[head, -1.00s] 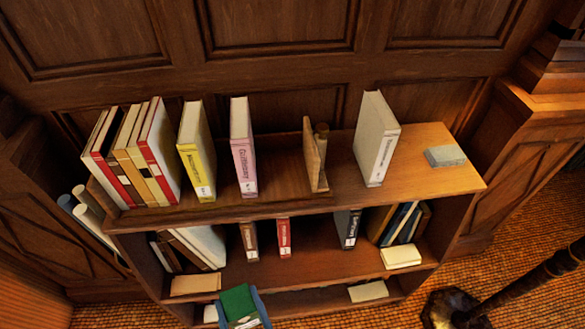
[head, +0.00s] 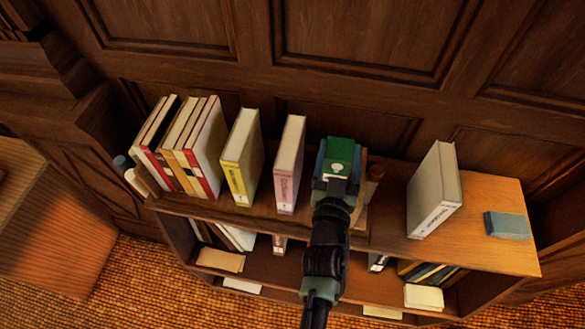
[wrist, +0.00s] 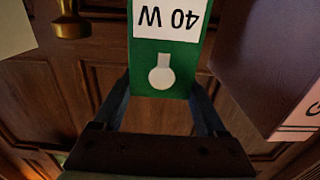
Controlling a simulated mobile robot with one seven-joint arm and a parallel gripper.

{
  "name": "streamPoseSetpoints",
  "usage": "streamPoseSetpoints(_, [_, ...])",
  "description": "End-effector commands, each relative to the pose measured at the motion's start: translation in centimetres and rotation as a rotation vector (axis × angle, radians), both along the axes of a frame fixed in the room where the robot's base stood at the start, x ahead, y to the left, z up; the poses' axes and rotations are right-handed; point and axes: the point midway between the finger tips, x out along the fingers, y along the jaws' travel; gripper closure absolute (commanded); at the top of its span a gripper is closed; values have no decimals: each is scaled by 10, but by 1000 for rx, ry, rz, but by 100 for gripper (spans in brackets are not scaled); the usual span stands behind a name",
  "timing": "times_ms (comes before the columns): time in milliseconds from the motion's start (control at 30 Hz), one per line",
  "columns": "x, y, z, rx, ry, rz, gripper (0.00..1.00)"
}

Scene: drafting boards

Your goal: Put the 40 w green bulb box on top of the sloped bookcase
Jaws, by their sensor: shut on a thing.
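The green bulb box (head: 339,152) is in my gripper (head: 336,168), above the bookcase top between the pink book and the wooden bookend. In the wrist view the green box (wrist: 165,62) shows a white "40 W" label, upside down, and a pale bulb picture. The two fingers of my gripper (wrist: 163,95) are shut on its sides. The sloped bookcase (head: 493,190) stands against the panelled wall, with a bare stretch of top at the right. My arm hides part of its shelves. I cannot tell whether the box touches the top.
A pink book (head: 289,165) stands left of the box, with a yellow book (head: 242,158) beyond it. A wooden bookend (head: 362,215) is close on the right. A grey-white book (head: 434,190) and a small blue-grey block (head: 507,225) stand farther right.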

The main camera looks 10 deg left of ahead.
Motion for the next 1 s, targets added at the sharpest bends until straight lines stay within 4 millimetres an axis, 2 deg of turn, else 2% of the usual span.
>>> streamPoseSetpoints(67, [2,-1,-6,1,0,-3,81])
streamPoseSetpoints(300, [2,-1,-47,2,0,-4,81])
streamPoseSetpoints(567, [2,-1,-66,1,-1,-2,81])
streamPoseSetpoints(733, [2,-1,-91,1,0,-2,81])
streamPoseSetpoints(833, [2,-1,-98,1,-1,-3,81])
streamPoseSetpoints(1000, [2,0,-97,1,-2,-2,81])
